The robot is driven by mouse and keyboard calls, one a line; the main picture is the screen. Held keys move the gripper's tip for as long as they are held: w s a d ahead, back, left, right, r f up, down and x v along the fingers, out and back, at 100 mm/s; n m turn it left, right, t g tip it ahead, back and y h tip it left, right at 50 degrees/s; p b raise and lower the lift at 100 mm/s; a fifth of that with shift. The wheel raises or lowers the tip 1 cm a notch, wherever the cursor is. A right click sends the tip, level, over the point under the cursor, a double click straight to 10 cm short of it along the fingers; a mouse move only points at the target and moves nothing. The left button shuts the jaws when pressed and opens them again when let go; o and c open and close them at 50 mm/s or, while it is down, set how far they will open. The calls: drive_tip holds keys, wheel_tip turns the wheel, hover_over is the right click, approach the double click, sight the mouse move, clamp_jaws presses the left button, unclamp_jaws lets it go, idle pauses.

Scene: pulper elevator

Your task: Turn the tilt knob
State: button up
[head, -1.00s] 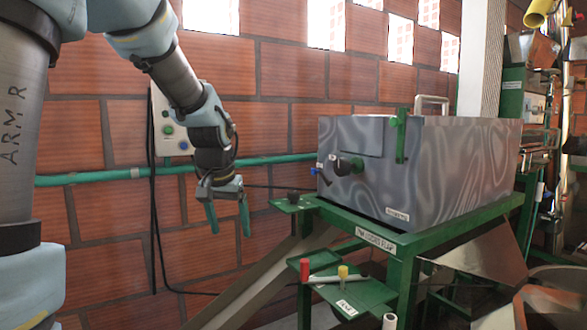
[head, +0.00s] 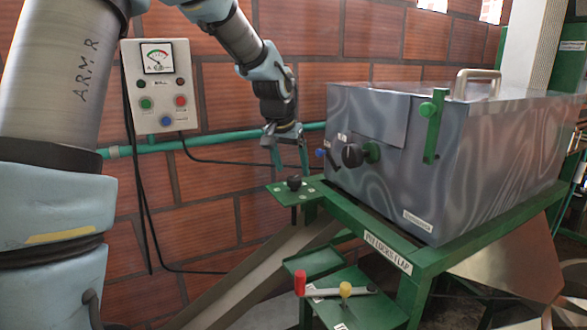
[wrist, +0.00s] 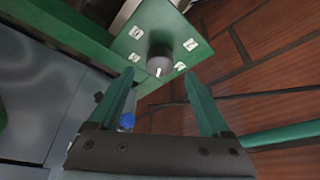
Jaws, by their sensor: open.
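A black knob (head: 294,183) stands on a small green plate (head: 283,196) at the left corner of the green frame. In the wrist view the knob (wrist: 160,61) has a white pointer mark, and several small white labels surround it on the plate. My gripper (head: 291,165) is open and empty, fingers pointing down, just above the knob in the head view. In the wrist view my gripper (wrist: 158,75) has one finger to each side of the knob's line. The fingers appear apart from the knob; the exact gap is unclear.
The grey machine box (head: 440,160) stands right of my gripper, with a black knob (head: 352,155) and a blue knob (head: 320,153) on its face. A lower green panel (head: 362,312) carries a red-ended lever. A control box (head: 161,85) and green pipe (head: 220,139) are on the brick wall.

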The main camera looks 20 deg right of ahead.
sight(294, 178)
drive_tip(key=shift+p+x, duration=0.35)
drive_tip(key=shift+x, duration=1.25)
clamp_jaws()
